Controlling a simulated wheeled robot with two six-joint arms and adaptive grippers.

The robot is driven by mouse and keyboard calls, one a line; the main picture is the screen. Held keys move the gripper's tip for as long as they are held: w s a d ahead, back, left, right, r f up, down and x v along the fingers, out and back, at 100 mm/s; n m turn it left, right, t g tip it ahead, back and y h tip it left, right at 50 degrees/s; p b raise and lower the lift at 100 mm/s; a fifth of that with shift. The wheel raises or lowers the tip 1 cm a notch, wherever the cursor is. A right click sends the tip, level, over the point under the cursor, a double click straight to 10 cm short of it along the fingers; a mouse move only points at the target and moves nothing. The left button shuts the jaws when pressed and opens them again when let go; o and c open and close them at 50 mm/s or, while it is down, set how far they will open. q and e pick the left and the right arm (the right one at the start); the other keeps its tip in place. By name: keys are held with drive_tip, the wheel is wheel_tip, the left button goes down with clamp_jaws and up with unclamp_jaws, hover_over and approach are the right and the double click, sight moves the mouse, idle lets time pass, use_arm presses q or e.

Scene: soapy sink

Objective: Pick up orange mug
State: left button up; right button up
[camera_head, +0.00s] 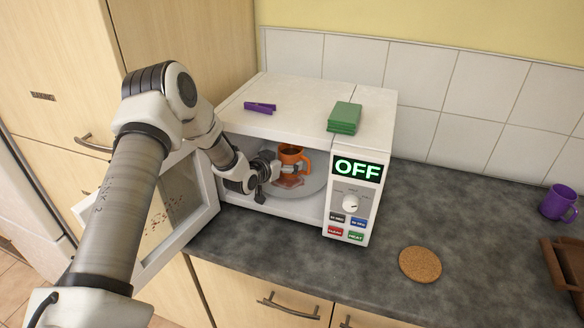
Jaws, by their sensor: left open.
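The orange mug (291,154) stands upright inside the open microwave, with its handle toward the right and something dark inside it. My left gripper (279,168) reaches into the microwave from the left. It is open, with its fingers at the mug's lower part; I cannot tell whether they touch it. The gripper hides part of the mug's lower left side. My right gripper is not in view.
The white microwave (307,97) shows OFF, and its door (178,214) hangs open at the left, beside my arm. A round plate (312,186) lies inside. Green items (345,117) and a purple clip (260,107) lie on top. A cork coaster (420,265) and purple mug (558,203) are at right.

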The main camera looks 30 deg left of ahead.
use_arm(q)
drive_tip(key=x, duration=0.3)
drive_tip(key=shift+w+f, duration=0.3)
drive_tip(key=shift+f, duration=0.15)
drive_tip(key=shift+s+r, duration=0.35)
drive_tip(key=c, duration=0.5)
drive_tip(key=shift+s, duration=0.15)
drive_tip(key=c, duration=1)
